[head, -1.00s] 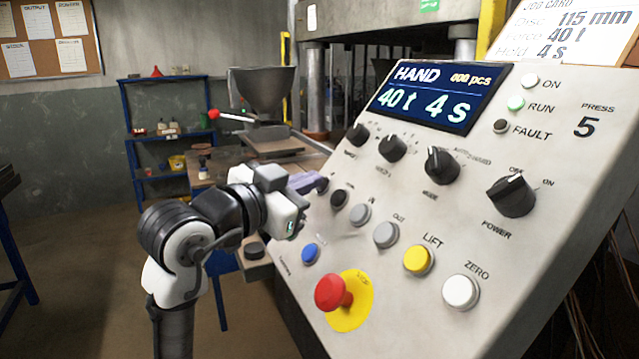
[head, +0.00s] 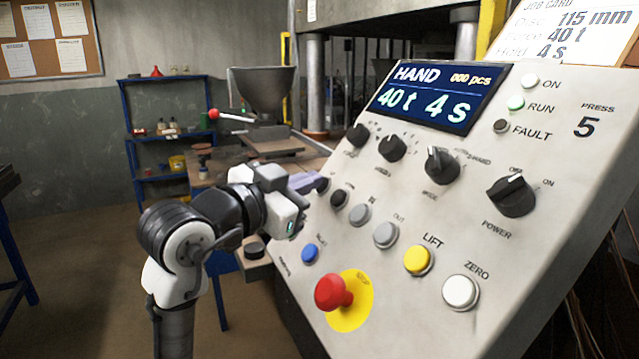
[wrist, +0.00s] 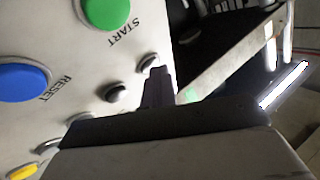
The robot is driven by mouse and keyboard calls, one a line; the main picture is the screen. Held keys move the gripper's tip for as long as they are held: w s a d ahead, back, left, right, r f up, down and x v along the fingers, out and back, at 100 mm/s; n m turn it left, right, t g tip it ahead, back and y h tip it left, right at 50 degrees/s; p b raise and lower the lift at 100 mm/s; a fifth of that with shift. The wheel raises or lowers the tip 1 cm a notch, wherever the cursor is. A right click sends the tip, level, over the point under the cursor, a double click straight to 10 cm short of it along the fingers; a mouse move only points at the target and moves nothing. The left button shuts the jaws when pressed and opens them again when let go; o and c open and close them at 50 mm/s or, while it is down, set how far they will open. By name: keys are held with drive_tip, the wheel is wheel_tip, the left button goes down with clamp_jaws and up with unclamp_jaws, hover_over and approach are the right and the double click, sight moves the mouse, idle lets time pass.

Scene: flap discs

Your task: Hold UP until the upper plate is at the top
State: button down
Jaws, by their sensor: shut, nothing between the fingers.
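My gripper (head: 318,183) is shut and empty at the left edge of the slanted control panel (head: 440,215). In the wrist view the dark fingertips (wrist: 158,75) overlap a small silver-ringed button (wrist: 148,62) beside a dark button (wrist: 115,93). The fingertips look to be on or very near that ringed button; contact is hard to tell, and its label is not readable. In the head view my gripper hides that button. Behind the panel, the press's pale upper plate (head: 385,14) sits high on steel columns (head: 315,85), cut off by the picture's top.
The panel display (head: 430,95) reads HAND, 40 t, 4 s. The red stop knob (head: 333,292), a blue button (head: 310,254), the yellow LIFT button (head: 418,260) and a green START button (wrist: 106,12) are nearby. A hopper (head: 262,90) stands behind my arm.

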drive_tip(key=shift+s+a+r+p, duration=0.2)
drive_tip(key=shift+a+r+p, duration=0.2)
drive_tip(key=shift+a+r, duration=0.15)
drive_tip(key=a+r, duration=0.1)
drive_tip(key=s+a+r+p, duration=0.1)
drive_tip(key=a+r+p, duration=0.1)
drive_tip(key=shift+s+a+r, duration=0.1)
drive_tip(key=shift+s+a, duration=0.15)
drive_tip(key=shift+a, duration=0.05)
idle(0.4)
